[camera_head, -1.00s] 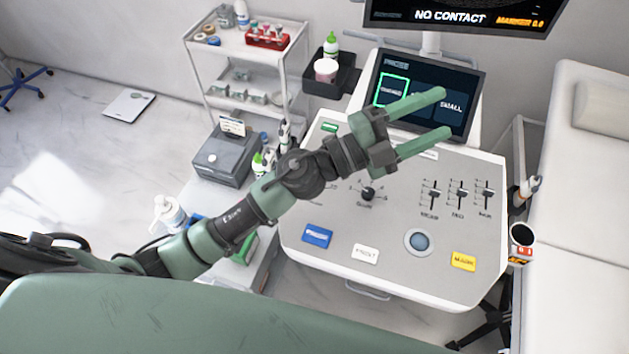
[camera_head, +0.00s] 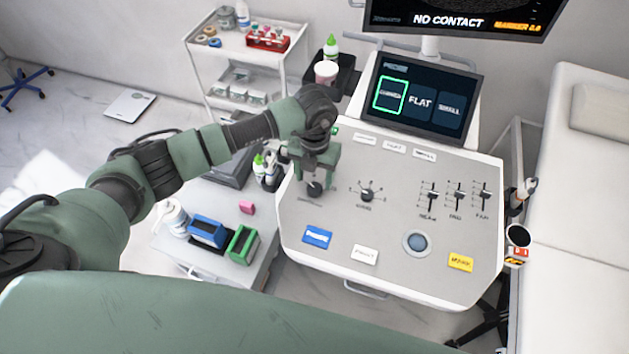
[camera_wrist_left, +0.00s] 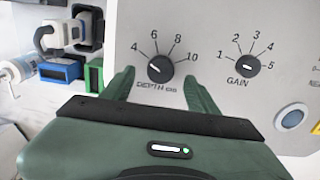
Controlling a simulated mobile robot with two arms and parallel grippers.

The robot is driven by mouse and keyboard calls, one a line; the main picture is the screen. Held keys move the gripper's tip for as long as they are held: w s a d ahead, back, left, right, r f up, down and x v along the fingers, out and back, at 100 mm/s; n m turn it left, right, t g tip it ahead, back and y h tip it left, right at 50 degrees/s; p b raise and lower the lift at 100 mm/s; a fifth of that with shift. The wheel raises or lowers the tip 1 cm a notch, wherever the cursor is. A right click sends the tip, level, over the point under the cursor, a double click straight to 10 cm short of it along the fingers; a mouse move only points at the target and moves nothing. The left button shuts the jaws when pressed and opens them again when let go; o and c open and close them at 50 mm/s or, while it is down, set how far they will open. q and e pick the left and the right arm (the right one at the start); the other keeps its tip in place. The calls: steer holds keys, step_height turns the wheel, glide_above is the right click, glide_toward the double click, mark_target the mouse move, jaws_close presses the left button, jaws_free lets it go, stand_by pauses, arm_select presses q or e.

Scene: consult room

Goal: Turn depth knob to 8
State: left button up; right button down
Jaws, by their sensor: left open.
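The depth knob (camera_head: 315,189) is a dark round knob at the left of the console panel. In the left wrist view the depth knob (camera_wrist_left: 160,68) has a white mark that seems to point up-left, toward the 4 on its 4, 6, 8, 10 scale. My left gripper (camera_head: 316,176) points down over the knob, open and empty. In the wrist view the left gripper's fingers (camera_wrist_left: 160,86) lie on either side of the knob, apart from it. Their exact height above the panel is unclear. My right gripper is not in view.
The gain knob (camera_head: 367,195) stands right of the depth knob, with sliders (camera_head: 457,196) and a trackball (camera_head: 417,243) further right. The console screen (camera_head: 424,96) rises behind. A side table with blue (camera_head: 207,232) and green (camera_head: 242,245) holders is at the left.

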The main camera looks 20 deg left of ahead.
mark_target(314, 187)
arm_select(q)
steer(key=shift+f+p, duration=0.35)
steer(key=shift+f, duration=1.5)
jaws_close()
steer(key=shift+f+m+b, duration=0.2)
steer(key=shift+m+b, duration=0.7)
steer(key=shift+b, duration=0.25)
steer(key=m+b, duration=1.2)
steer(key=b, duration=0.2)
steer(key=shift+w, duration=0.1)
steer(key=shift+r+m+b, duration=0.15)
steer(key=shift+m+b, duration=0.75)
steer(key=shift+b, duration=0.2)
steer(key=shift+r, duration=0.1)
